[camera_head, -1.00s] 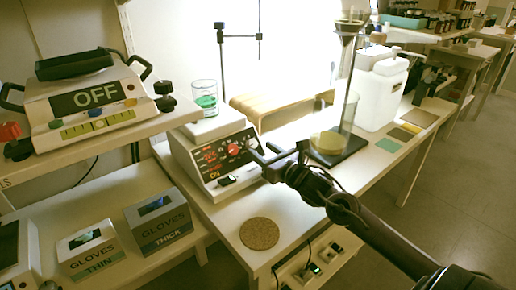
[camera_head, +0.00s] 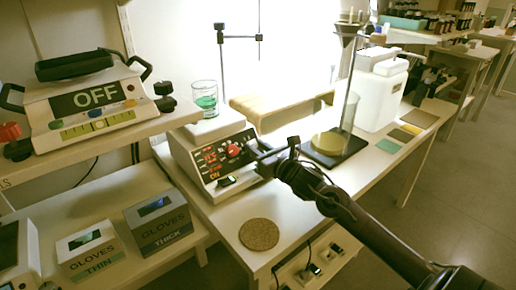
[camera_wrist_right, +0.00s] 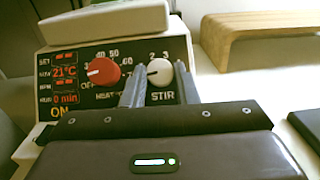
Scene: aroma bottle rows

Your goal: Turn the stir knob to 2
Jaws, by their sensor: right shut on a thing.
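The hot plate stirrer (camera_head: 212,160) stands on the bench with a lit red display and the word ON. Its white stir knob (camera_wrist_right: 160,71) shows in the right wrist view, above the label STIR, with the numbers 2 and 3 over it. A small dark mark lies on the left of the knob's face. The red heat knob (camera_wrist_right: 103,72) is to its left; it also shows in the head view (camera_head: 234,150). My right gripper (camera_head: 255,152) is shut on the stir knob, one finger on each side. In the head view the gripper hides the stir knob. My left gripper is out of view.
A beaker with green liquid (camera_head: 205,97) stands on the stirrer's plate. A cork mat (camera_head: 259,234) lies in front. A wooden stand (camera_head: 275,108) is behind, and a dark stand base (camera_head: 334,150) with a tall glass column is to the right.

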